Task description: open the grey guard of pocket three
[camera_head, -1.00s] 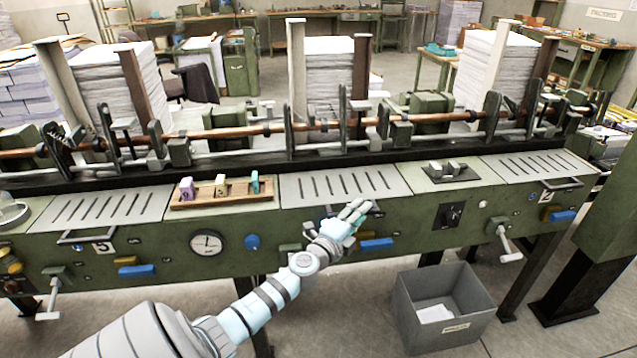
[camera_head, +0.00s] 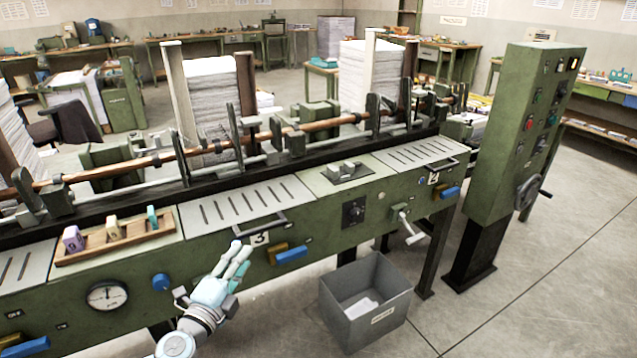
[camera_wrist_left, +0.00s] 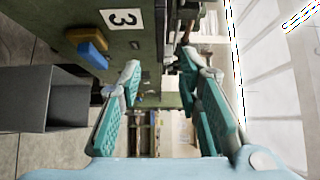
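The grey slotted guard of pocket three (camera_head: 238,208) lies flat and closed on top of the green machine. Its dark handle (camera_head: 262,225) runs along the guard's front edge, above the "3" label (camera_head: 260,239). The label also shows in the left wrist view (camera_wrist_left: 122,18). My left gripper (camera_head: 240,255) is in front of the machine, just below and left of the handle in the head view, and appears apart from it. In the left wrist view its teal fingers (camera_wrist_left: 165,95) are spread with nothing between them. My right gripper is not in view.
A yellow block (camera_head: 277,254) and a blue lever (camera_head: 291,254) stick out below the handle. A wooden rack (camera_head: 120,238) with small coloured pieces sits left of the guard. A grey bin (camera_head: 365,300) stands on the floor. A green control cabinet (camera_head: 520,130) is at the right.

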